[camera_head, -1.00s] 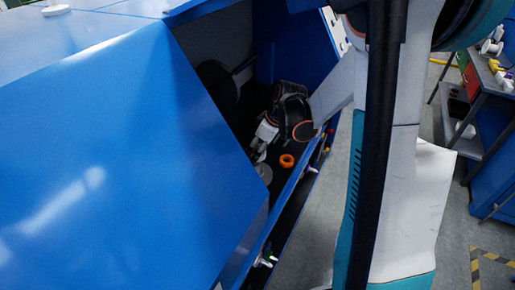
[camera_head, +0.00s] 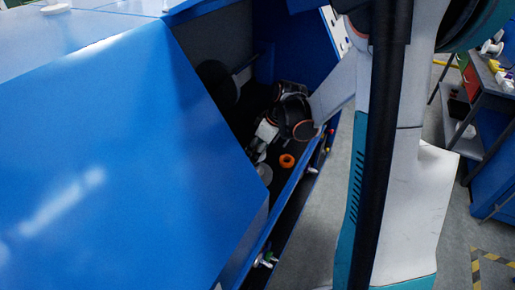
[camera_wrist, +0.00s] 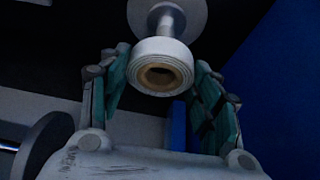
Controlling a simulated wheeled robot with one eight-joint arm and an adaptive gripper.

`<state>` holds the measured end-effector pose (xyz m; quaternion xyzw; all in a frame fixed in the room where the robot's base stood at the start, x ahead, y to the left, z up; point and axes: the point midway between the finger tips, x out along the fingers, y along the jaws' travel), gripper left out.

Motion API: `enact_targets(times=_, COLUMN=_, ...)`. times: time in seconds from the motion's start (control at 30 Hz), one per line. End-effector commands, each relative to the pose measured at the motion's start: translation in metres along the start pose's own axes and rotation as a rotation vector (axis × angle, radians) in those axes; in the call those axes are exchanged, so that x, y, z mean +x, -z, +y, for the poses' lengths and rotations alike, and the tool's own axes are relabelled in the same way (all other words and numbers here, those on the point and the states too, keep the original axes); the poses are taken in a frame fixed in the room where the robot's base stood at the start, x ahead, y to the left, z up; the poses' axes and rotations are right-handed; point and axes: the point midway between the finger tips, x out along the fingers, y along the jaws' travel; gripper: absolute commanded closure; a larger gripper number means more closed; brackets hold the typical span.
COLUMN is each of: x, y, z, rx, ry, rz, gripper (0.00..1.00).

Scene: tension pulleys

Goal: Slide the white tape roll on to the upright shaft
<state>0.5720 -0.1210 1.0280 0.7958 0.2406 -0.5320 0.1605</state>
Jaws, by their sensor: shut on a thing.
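The white tape roll (camera_wrist: 181,55) sits between the two teal finger pads of my gripper (camera_wrist: 160,85) in the wrist view, its brown core facing the camera. My gripper is shut on it. The pale shaft (camera_wrist: 164,14), with a round disc (camera_wrist: 196,10) at its far end, shows just behind the roll's upper edge. I cannot tell whether the shaft's tip is inside the core. In the head view my gripper (camera_head: 262,150) is small and dark inside the blue machine, and the roll is hard to make out.
An orange ring (camera_head: 287,160) lies on the dark floor of the blue machine (camera_head: 110,160), near its front edge. A dark disc (camera_head: 217,82) stands at the back; a grey disc (camera_wrist: 42,146) shows at lower left in the wrist view. Blue walls enclose the space.

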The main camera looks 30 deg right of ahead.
Motion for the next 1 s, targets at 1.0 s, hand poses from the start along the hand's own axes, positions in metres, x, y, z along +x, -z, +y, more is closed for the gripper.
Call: enact_targets(times=1.0, x=0.028, y=-0.011, z=0.0, rx=0.0, ry=0.0, rz=0.0, gripper=0.67)
